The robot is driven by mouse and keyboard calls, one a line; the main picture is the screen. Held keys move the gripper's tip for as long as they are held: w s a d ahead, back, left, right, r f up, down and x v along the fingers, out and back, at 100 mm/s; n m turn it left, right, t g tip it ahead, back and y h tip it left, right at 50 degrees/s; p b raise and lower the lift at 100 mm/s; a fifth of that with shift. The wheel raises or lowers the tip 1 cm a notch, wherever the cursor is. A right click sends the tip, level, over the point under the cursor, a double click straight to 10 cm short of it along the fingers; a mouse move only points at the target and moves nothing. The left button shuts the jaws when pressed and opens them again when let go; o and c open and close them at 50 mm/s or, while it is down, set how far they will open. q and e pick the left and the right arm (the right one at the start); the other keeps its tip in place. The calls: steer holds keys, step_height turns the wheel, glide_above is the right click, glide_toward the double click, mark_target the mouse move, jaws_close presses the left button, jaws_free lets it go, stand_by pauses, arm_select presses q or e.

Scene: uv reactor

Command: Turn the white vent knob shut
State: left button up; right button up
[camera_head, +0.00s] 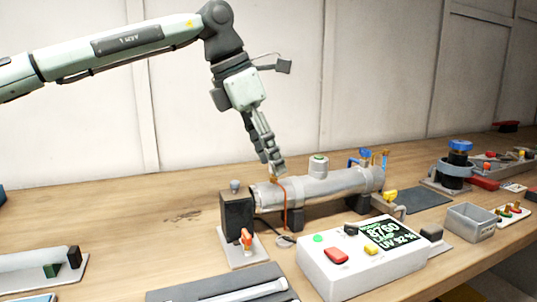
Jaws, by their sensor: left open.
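A silver reactor cylinder (335,187) lies along the bench, its left end against a black block (237,213). A small grey knob (235,187) sits on top of the black block. I cannot tell for sure which of these is the white vent knob. My left gripper (276,168) reaches down from above to the cylinder's left end, left of the whitish cap and apart from it. It is open, though its fingers look close together from here. My right gripper is out of view.
A white control box (345,265) with coloured buttons and a display stands in front of the cylinder. An orange-red valve handle (247,238) is before the black block. A yellow-handled valve (390,196) and a grey bin (471,221) are at right.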

arm_select(q)
steer(key=v, duration=1.2)
steer(key=shift+d, duration=0.1)
